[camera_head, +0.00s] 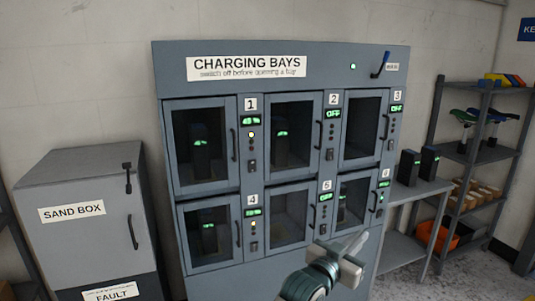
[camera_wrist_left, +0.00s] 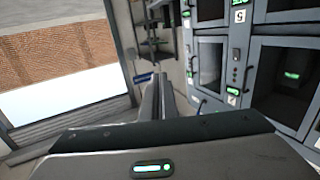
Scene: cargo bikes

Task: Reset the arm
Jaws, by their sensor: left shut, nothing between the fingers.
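My left gripper (camera_head: 352,246) is shut and empty in the head view, in front of the lower right part of the grey charging cabinet (camera_head: 330,56). Its arm shows at the bottom of that view. In the left wrist view the closed fingers (camera_wrist_left: 157,84) point away from the camera with nothing between them, and the cabinet (camera_wrist_left: 210,32) stands to their right, seen tilted. How far the fingers are from the cabinet is hard to tell. My right gripper is not in view.
The bay doors look closed; dark batteries show in several bays. A grey sand box (camera_head: 85,180) stands at left. A side table (camera_head: 415,190) with two dark batteries (camera_head: 419,165) and a shelf rack (camera_head: 470,153) stand at right. Floor shows at lower right.

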